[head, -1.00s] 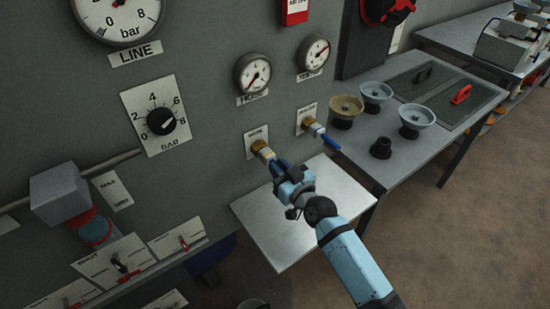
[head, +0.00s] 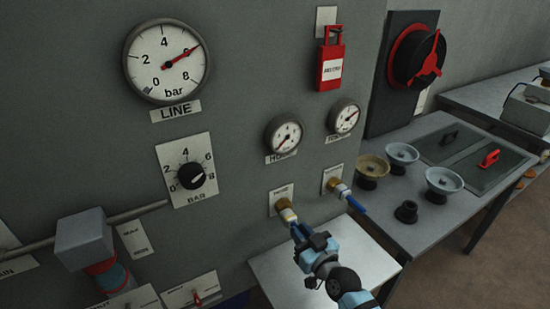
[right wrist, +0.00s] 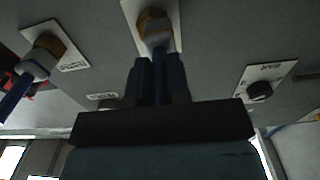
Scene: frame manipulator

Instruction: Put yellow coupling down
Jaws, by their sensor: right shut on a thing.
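In the head view my right gripper (head: 301,231) is at the left of two brass ports on the grey panel. It is shut on a coupling (head: 288,214) with a pale, slightly yellowish collar and a blue tail. In the right wrist view the coupling's blue tail (right wrist: 160,88) runs between the two dark fingers, and its collar meets the brass fitting (right wrist: 154,22). I cannot tell whether it is locked on or only touching. My left gripper is not in view.
A second coupling with a blue tail (head: 353,203) sits on the right port, close beside my gripper. A bare metal shelf (head: 275,268) lies below the ports. On the bench to the right stand a tan bowl-topped holder (head: 372,167), two pale ones and a small black stand (head: 406,212).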

